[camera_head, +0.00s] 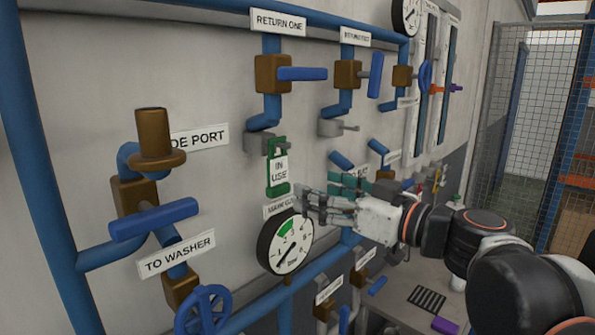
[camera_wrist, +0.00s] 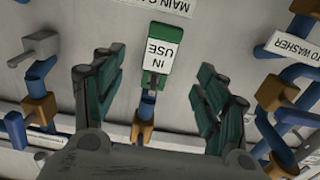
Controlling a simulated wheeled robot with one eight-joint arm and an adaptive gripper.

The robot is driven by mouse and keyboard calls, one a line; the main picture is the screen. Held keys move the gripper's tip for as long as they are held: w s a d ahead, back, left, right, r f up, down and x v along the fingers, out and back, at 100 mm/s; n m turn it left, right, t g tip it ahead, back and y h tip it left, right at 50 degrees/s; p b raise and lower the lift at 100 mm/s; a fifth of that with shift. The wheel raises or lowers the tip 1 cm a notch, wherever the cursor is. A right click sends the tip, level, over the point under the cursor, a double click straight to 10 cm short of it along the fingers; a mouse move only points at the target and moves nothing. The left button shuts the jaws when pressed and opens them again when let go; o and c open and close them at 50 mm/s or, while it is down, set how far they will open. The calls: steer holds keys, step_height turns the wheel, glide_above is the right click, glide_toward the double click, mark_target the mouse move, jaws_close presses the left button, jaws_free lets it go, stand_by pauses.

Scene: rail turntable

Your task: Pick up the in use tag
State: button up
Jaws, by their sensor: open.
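The in use tag (camera_head: 278,172) is a green tag with a white "IN USE" label. It hangs on the wall from a grey bracket (camera_head: 258,142), above the main gauge. In the wrist view the tag (camera_wrist: 158,50) appears upside down, between the two teal-padded fingers and beyond them. My gripper (camera_head: 316,197) is open and empty, just right of and slightly below the tag in the head view. In the wrist view my gripper (camera_wrist: 160,85) has its fingers spread wide on both sides of the tag, with no contact visible.
A round gauge (camera_head: 285,242) sits just below the tag. Blue pipes and brown valves with blue handles (camera_head: 302,74) surround it on the wall. A second grey bracket (camera_head: 337,128) is empty to the right. A brown port fitting (camera_head: 153,140) stands out at left.

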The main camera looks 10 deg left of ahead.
mark_target(279, 177)
steer(key=x, duration=0.5)
steer(key=shift+x, duration=3.3)
steer(key=shift+s+r, duration=0.1)
steer(key=shift+s, duration=0.1)
steer(key=shift+c, duration=0.3)
steer(key=c, duration=0.9)
